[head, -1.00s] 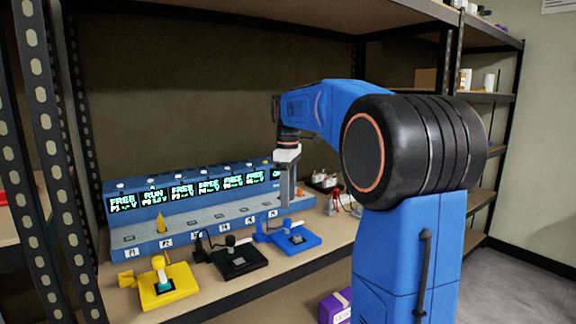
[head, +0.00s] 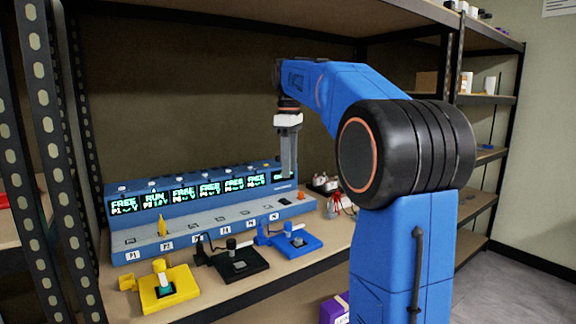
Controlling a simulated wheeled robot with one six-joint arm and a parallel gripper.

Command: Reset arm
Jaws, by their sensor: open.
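My arm is raised in front of the shelf, bent at its large black joint. The dryer has a row of lit displays; one reads RUN and several read FREE. A yellow piece (head: 162,226) stands upright on its ledge near the left.
A yellow device (head: 168,290), a black device (head: 238,262) and a blue device (head: 297,244) stand in front of the dryer on the shelf board. A purple box (head: 336,308) sits lower. Dark shelf posts (head: 50,150) stand at left; an upper board lies above my arm.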

